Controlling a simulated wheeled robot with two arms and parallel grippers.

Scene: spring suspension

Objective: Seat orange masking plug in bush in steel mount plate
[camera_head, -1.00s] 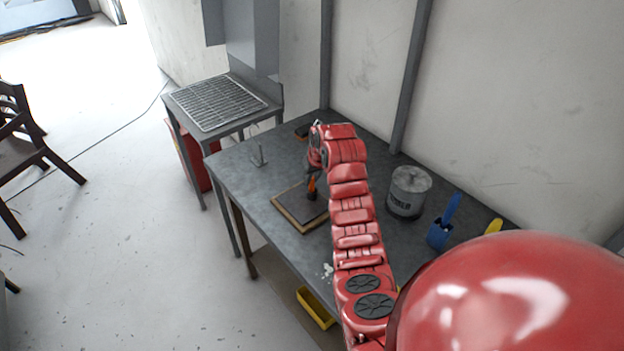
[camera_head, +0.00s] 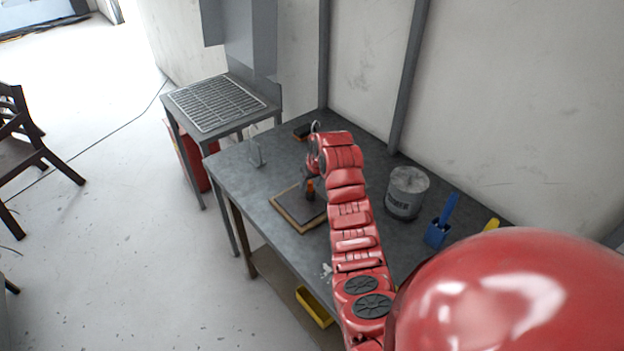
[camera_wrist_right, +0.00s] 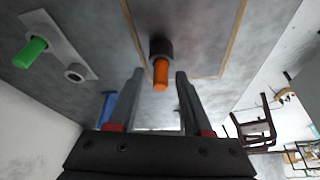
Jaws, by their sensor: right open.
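The orange plug (camera_wrist_right: 161,74) stands in a dark round holder (camera_wrist_right: 160,47) on a wood-edged mat (camera_wrist_right: 205,35); the plug also shows in the head view (camera_head: 310,187). A light plate (camera_wrist_right: 58,38), apparently the steel mount plate, lies left of the mat in the right wrist view. It carries a green plug (camera_wrist_right: 30,53) and a ring-shaped bush (camera_wrist_right: 75,73) with an open hole. My right gripper (camera_wrist_right: 160,76) is open, its two fingers on either side of the orange plug's free end, with gaps showing. The head view shows the gripper (camera_head: 308,180) only partly. My left gripper is out of view.
A grey can (camera_head: 407,192) and a blue holder (camera_head: 438,233) stand on the workbench (camera_head: 284,252) right of my arm. A thin metal bracket (camera_head: 256,154) stands near its left edge. A wire-rack table (camera_head: 215,103) adjoins at the back left.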

